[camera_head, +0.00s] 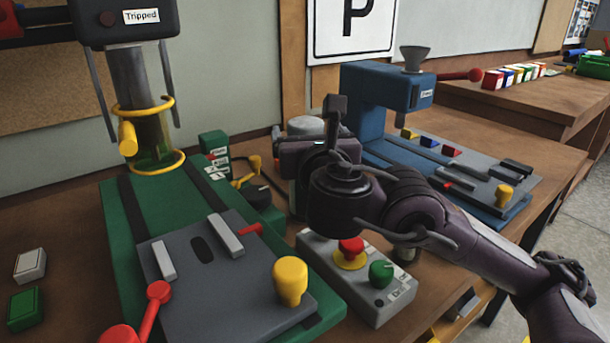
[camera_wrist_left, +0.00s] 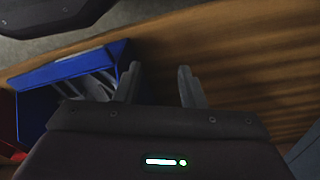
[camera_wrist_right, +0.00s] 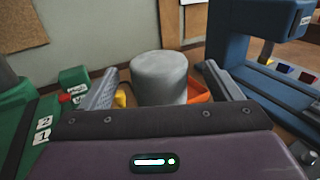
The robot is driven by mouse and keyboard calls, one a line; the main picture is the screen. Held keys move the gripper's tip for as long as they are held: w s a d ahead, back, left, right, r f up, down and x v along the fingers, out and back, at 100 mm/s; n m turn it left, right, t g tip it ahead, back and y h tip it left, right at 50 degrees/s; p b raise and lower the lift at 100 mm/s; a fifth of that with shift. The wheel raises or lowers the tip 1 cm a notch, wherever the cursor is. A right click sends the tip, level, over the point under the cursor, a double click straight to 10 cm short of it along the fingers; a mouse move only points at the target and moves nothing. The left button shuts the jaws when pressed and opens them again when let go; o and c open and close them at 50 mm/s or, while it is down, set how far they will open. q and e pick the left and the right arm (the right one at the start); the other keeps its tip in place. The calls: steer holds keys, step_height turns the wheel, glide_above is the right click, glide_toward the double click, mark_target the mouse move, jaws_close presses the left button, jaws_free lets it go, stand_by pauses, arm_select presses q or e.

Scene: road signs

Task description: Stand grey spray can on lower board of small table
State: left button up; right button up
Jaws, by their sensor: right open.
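A plain grey cylinder (camera_wrist_right: 160,75), which looks like the spray can, stands upright in the right wrist view between and beyond my right fingers. In the head view, the grey cylinder (camera_head: 304,125) is partly hidden behind my right gripper (camera_head: 335,108). My right gripper (camera_wrist_right: 160,90) is open, its fingers on either side of the view of the can; I cannot tell whether they reach around it. My left gripper (camera_wrist_left: 160,82) is open and empty over a brown wooden surface. I cannot make out the small table or its lower board.
A green press (camera_head: 125,215) stands left of the right gripper and a blue press (camera_head: 368,95) to the right. A grey control box (camera_head: 335,270) with a red button lies in front. An orange thing (camera_wrist_right: 198,90) is behind the can. A blue tray (camera_wrist_left: 70,75) shows by the left gripper.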

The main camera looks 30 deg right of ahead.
mark_target(304, 117)
steer(key=b+x, duration=0.1)
steer(key=x, duration=0.3)
steer(key=shift+f+b, duration=0.1)
steer(key=shift+b, duration=0.2)
steer(key=shift+w+d, duration=0.1)
steer(key=shift+w, duration=0.35)
steer(key=c, duration=1.6)
arm_select(q)
steer(key=shift+w+d+r, duration=0.2)
steer(key=shift+r, duration=0.65)
steer(key=shift+w+d+r, duration=0.2)
steer(key=shift+r, duration=0.7)
steer(key=shift+w+d+r, duration=0.2)
steer(key=shift+r, duration=0.65)
arm_select(e)
jaws_close()
steer(key=shift+r, duration=0.2)
